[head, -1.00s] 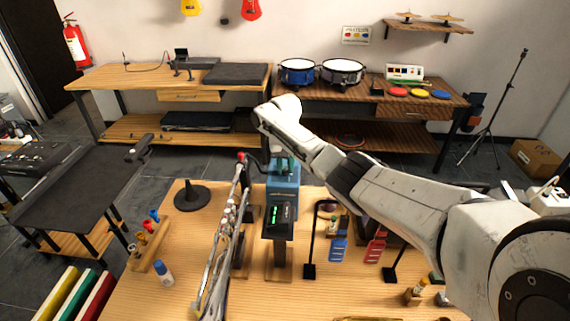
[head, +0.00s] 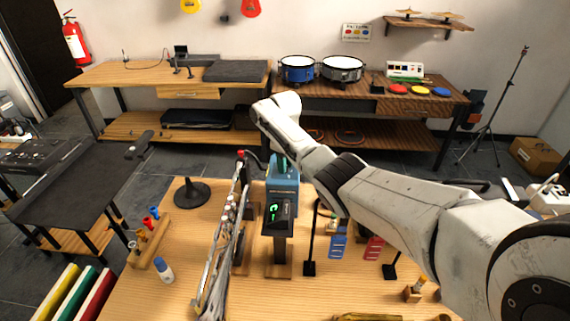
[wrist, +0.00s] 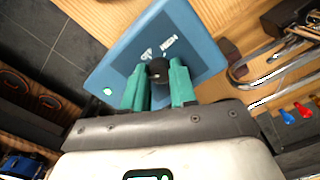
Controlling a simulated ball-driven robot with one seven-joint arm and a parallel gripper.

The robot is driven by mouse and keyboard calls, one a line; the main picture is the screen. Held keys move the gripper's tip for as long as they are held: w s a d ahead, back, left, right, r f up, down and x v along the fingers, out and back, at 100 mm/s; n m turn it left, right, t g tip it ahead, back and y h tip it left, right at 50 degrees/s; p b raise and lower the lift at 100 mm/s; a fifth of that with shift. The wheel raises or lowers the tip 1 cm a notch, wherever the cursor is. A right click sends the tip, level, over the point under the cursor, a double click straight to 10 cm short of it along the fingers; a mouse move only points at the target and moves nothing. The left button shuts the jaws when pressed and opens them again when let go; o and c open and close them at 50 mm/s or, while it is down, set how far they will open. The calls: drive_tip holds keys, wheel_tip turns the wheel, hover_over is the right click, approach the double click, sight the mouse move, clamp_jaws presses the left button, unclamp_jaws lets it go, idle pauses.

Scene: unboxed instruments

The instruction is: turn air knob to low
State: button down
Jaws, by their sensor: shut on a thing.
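A blue box (head: 284,185) stands on the wooden table in the head view. Its blue panel (wrist: 122,62) fills the upper middle of the wrist view, with small white lettering and a green light near one corner. A round black knob (wrist: 158,68) sits on that panel. My gripper (wrist: 157,88) has its two green fingers shut on the knob, one on each side. In the head view my gripper (head: 282,163) is at the top of the box, and the knob is hidden. A dark display (head: 278,213) with green marks is in front of the box.
A trumpet-like silver instrument (head: 222,240) stands just left of the box. A black stand (head: 310,268), blue and red tags and small bottles are to the right. A black round base (head: 192,193) is at the left. The table between the left bottle (head: 163,271) and the instrument is clear.

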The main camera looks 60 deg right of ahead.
drive_tip(key=shift+r+n, duration=0.1)
drive_tip(key=shift+n, duration=0.2)
drive_tip(key=c, duration=0.9)
unclamp_jaws()
wheel_tip(320, 180, up, 11)
drive_tip(key=b, duration=0.1)
drive_tip(key=shift+f, duration=0.25)
